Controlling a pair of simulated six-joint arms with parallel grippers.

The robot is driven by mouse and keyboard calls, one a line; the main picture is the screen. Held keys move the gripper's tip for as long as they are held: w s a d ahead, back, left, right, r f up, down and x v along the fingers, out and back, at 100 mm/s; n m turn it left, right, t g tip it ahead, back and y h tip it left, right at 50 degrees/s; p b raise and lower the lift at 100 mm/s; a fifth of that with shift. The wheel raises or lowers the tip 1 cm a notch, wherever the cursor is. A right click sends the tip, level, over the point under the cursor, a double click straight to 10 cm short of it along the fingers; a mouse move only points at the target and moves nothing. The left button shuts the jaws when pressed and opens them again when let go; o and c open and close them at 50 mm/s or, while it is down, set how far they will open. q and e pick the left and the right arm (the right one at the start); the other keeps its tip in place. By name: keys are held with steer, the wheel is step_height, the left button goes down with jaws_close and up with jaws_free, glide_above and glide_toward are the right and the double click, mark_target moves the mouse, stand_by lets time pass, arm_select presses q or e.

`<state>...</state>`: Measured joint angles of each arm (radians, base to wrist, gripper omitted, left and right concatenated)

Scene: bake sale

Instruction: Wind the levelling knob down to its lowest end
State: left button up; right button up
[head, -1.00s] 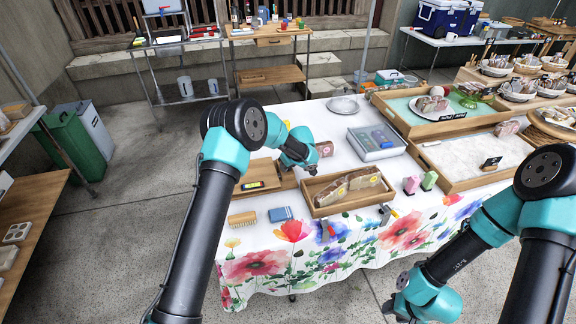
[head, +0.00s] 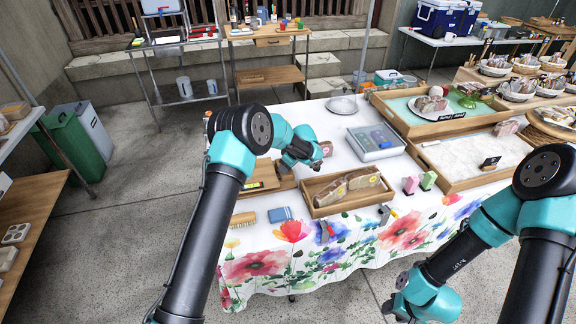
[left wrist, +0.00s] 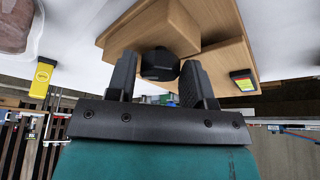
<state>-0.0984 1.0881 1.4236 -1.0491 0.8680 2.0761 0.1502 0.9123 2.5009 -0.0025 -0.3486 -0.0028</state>
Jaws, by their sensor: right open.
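The levelling knob (left wrist: 160,64) is a dark faceted knob beside a wooden block on the wooden stand (left wrist: 118,38), seen in the left wrist view. My left gripper (left wrist: 158,72) has one finger on each side of it, very close; whether they touch or squeeze it I cannot tell. In the head view my left arm hides the knob and these fingers, and part of the wooden stand (head: 268,172) shows beside the arm. My right arm hangs low at the bottom right in front of the table, and its fingers do not show.
A small device with a yellow-green and red face (left wrist: 243,80) lies at the stand's edge. A clear-lidded case (head: 376,142) stands further right.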

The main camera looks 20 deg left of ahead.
arm_select(q)
steer(key=o, duration=0.3)
steer(key=shift+r, duration=0.1)
steer(key=v, duration=1.7)
steer(key=shift+r, duration=0.1)
